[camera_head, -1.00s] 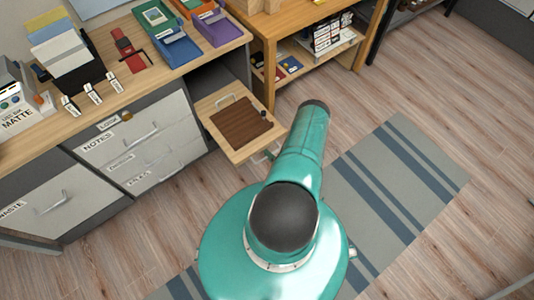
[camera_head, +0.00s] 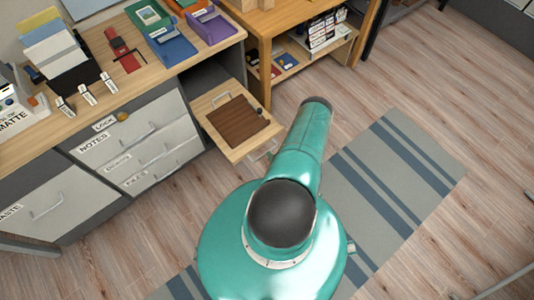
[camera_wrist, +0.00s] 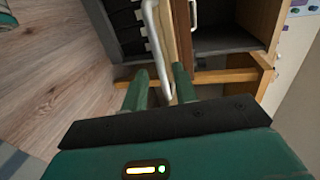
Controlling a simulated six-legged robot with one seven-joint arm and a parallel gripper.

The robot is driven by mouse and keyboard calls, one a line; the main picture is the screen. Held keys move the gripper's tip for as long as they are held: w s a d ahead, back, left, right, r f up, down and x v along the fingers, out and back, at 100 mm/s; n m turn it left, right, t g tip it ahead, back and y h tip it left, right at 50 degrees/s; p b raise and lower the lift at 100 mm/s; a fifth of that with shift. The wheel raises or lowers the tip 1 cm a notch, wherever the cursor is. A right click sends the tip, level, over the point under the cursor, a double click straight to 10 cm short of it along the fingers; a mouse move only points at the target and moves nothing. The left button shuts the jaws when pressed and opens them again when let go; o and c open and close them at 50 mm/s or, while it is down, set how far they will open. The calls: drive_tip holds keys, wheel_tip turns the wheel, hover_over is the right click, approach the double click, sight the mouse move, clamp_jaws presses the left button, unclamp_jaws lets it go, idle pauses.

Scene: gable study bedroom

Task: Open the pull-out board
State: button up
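The pull-out board (camera_head: 203,107) is a light wooden board with a dark brown slatted panel on top. It sticks out from the desk's dark opening in the head view. A metal handle (camera_head: 262,151) shows at its front edge, partly hidden by my arm. In the wrist view, the board (camera_wrist: 182,35) appears nearly edge-on, with the pale bar handle (camera_wrist: 156,45) beside it. My gripper (camera_wrist: 160,78) has its two green fingers apart, with the handle's end between them. A gap shows around the bar; contact is unclear. The gripper is hidden in the head view.
A small dark knob (camera_head: 260,111) and another metal handle (camera_head: 222,98) are on the board's top. Grey drawers (camera_head: 140,145) stand left of it, and a wooden shelf unit (camera_head: 262,60) stands behind. A striped rug (camera_head: 400,165) lies on open floor at right.

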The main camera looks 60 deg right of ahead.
drive_tip(key=v, duration=0.9)
